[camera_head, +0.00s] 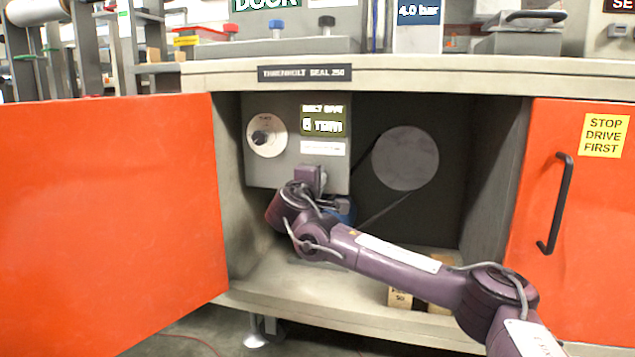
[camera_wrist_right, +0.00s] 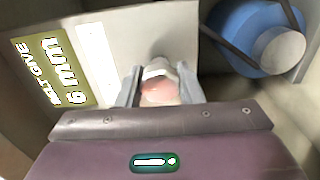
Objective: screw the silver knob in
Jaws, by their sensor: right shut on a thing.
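The silver knob (camera_wrist_right: 158,72) sits at the edge of the grey panel in the right wrist view, with a pinkish face towards the camera. My right gripper (camera_wrist_right: 160,84) has one finger on each side of it and is shut on it. In the head view my right gripper (camera_head: 312,180) is inside the open cabinet, at the lower part of the grey panel (camera_head: 275,178). The knob is hidden there behind my gripper and wrist. My left gripper is not in view.
A white dial (camera_head: 266,125) and a green belt display (camera_head: 322,121) are on the panel. A grey pulley (camera_head: 405,158) with a belt is to the right; a blue wheel (camera_wrist_right: 238,42) is near the gripper. Orange doors (camera_head: 105,215) flank the opening. Small boxes (camera_head: 400,298) lie on the cabinet floor.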

